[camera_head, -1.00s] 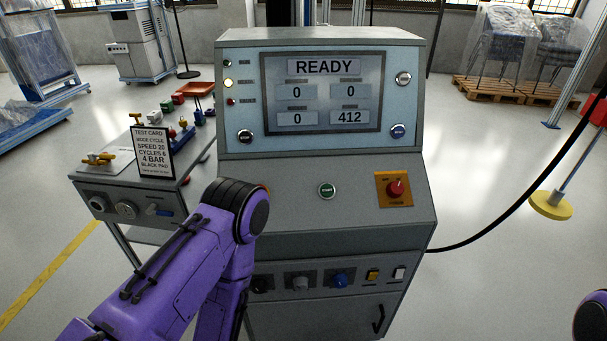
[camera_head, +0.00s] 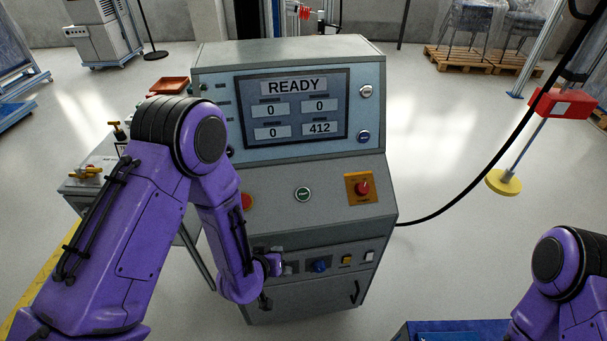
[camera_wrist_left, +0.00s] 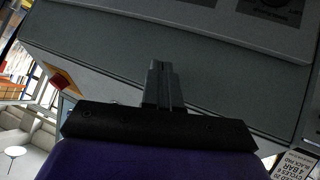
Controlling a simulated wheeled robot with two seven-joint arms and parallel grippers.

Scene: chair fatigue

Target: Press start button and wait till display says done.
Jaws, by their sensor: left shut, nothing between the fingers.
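The machine's display (camera_head: 291,108) reads READY, with 0, 0, 0 and 412 in the boxes below. The green start button (camera_head: 303,194) sits in the middle of the sloped panel, uncovered. My left arm comes in from the left and bends down in front of the machine's lower left. Its hand is low by the knob row, and the fingers are hard to make out in the head view. In the left wrist view my left gripper (camera_wrist_left: 162,84) is shut and empty, with grey machine surface behind it. My right gripper is out of view; only part of that arm shows at bottom right.
A red knob on an orange plate (camera_head: 361,188) is right of the start button. A row of small knobs, including a blue one (camera_head: 319,266), lies below. A side table (camera_head: 75,187) is partly behind my left arm. A black cable (camera_head: 440,212) runs off right.

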